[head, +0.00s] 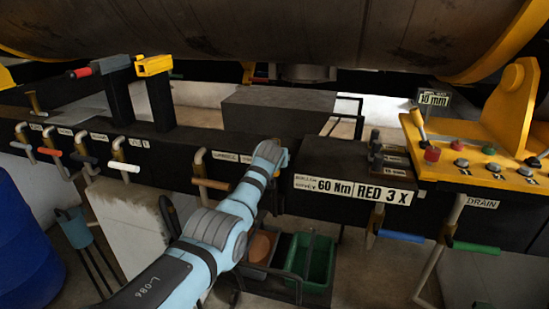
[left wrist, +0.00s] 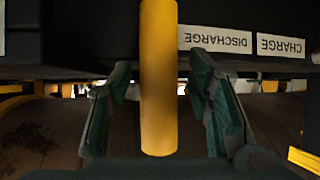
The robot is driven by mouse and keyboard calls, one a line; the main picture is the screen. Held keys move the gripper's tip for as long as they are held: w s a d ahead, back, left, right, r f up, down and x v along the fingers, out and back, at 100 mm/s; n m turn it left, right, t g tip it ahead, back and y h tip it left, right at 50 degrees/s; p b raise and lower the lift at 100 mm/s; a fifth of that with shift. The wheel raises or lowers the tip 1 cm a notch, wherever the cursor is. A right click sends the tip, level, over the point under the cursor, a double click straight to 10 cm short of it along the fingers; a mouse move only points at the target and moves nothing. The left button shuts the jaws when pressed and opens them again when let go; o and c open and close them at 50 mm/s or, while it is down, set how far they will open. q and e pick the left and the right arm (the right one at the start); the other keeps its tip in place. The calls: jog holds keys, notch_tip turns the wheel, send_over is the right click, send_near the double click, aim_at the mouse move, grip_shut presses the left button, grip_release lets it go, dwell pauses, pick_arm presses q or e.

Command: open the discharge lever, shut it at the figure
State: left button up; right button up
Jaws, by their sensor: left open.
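In the left wrist view, a thick yellow bar (left wrist: 158,120) stands upright between the fingers of my left gripper (left wrist: 160,72). The gripper is open, with a dark green finger on each side and visible gaps to the bar. Upside-down DISCHARGE (left wrist: 229,40) and CHARGE (left wrist: 281,46) labels are on the dark beam beside the bar. I cannot tell whether the bar is the discharge lever's handle. In the head view, my left arm ends at the dark beam and hides that spot, including the fingers. My right gripper is not in view.
A lever with a brown grip (head: 210,184) is left of my arm, with several more further left. At right are a plate reading 60 Nm and RED 3 X (head: 352,190), a blue-grip lever (head: 401,236), a green-grip DRAIN lever (head: 476,248) and a 10 mm sign (head: 434,98). A green bin (head: 309,258) stands below.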

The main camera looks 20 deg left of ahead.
pick_arm(q)
jog(key=v, duration=1.1)
jog(key=shift+s+d, duration=0.15)
jog(key=shift+s, duration=0.1)
jog(key=shift+w+r, duration=0.1)
